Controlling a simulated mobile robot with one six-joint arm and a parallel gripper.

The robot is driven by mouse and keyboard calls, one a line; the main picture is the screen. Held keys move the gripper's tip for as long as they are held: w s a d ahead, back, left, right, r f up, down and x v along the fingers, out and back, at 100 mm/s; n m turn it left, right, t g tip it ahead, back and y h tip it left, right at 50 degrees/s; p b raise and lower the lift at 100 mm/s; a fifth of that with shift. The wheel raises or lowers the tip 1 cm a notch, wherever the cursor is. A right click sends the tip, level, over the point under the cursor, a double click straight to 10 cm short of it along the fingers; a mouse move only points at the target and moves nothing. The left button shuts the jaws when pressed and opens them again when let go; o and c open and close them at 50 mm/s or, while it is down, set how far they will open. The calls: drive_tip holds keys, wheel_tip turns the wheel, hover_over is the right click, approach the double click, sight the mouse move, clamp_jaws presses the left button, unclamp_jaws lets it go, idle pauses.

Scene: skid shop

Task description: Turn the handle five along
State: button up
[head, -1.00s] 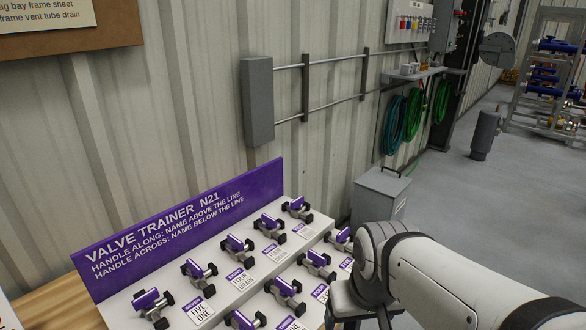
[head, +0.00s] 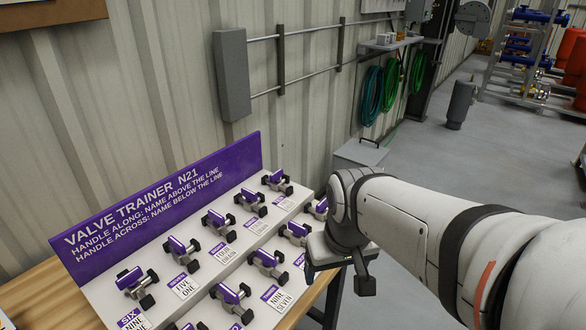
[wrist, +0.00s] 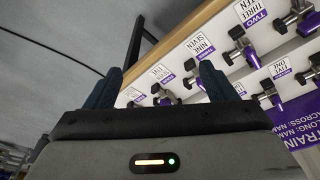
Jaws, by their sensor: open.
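The valve trainer board (head: 105,309) carries rows of small valves with purple handles. A card reading FIVE over ONE (head: 183,287) lies just below one valve (head: 181,250) in the row nearest the purple sign. That card also shows in the wrist view (wrist: 280,68). The word on its purple band is too small to read, and I cannot tell how that handle lies against its pipe. My gripper (wrist: 160,86) is open and empty, with its two dark fingers apart. It hangs at the board's right edge, and its fingertips are mostly hidden in the head view.
The purple sign (head: 160,205) stands along the board's back edge, before a corrugated wall (head: 100,110). More valves and cards crowd the board. A wooden bench (head: 38,292) lies under it. A grey box (head: 360,153) stands behind my arm; open floor (head: 430,165) lies right.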

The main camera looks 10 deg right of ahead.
drive_tip(key=w+d+r+n+p, duration=0.1)
drive_tip(key=w+r+n+p, duration=0.15)
drive_tip(key=w, duration=0.85)
drive_tip(key=n+g+p, duration=0.2)
drive_tip(key=n+p, duration=0.2)
drive_tip(key=n, duration=0.2)
hover_over(323, 201)
drive_tip(key=shift+m, duration=0.25)
wheel_tip(323, 201, down, 9)
drive_tip(key=shift+a+f, duration=0.1)
drive_tip(key=shift+f, duration=0.25)
wheel_tip(323, 201, down, 8)
drive_tip(key=shift+r+p, duration=0.25)
drive_tip(key=shift+p, duration=0.55)
drive_tip(key=shift+c, duration=0.4)
drive_tip(key=c, duration=0.9)
